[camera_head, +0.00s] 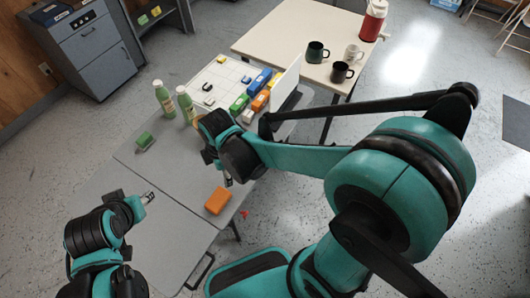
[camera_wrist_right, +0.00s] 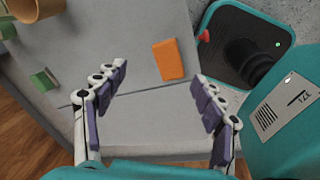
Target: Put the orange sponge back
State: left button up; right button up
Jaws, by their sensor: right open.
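The orange sponge (camera_head: 217,200) lies flat on the grey folding table (camera_head: 175,235), near its right edge. It also shows in the right wrist view (camera_wrist_right: 169,60), beyond my fingertips and roughly between them in the picture. My right gripper (camera_wrist_right: 160,74) is open and empty above the table, with its fingers spread apart. In the head view my right gripper (camera_head: 228,180) hangs just beyond the sponge, partly hidden by its own wrist. My left gripper (camera_head: 148,197) is over the left part of the grey table, away from the sponge; its finger opening is too small to judge.
A green block (camera_head: 145,140) and two green bottles (camera_head: 164,98) stand on the grey table. Behind are a white board (camera_head: 205,73) with small dark pieces and a row of coloured boxes (camera_head: 262,98). Mugs (camera_head: 317,52) and a red jug (camera_head: 373,20) stand on the far table.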

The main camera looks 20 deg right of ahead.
jog(key=s+d+r+m+t, duration=0.3)
jog(key=d+r+m, duration=0.2)
jog(key=m, duration=0.4)
jog(key=s+d+r+m+t, duration=0.2)
jog(key=d+r+m, duration=0.3)
jog(key=d+m, duration=0.3)
jog(key=shift+s+r+m+t+h, duration=0.15)
jog(key=shift+s+m+t+h, duration=0.25)
jog(key=shift+m, duration=0.6)
jog(key=shift+s, duration=0.1)
pick_arm(q)
jog(key=shift+f+b, duration=0.75)
jog(key=shift+b, duration=0.05)
pick_arm(e)
jog(key=shift+f, duration=0.8)
pick_arm(q)
jog(key=shift+c, duration=0.3)
pick_arm(e)
jog(key=shift+c, duration=0.3)
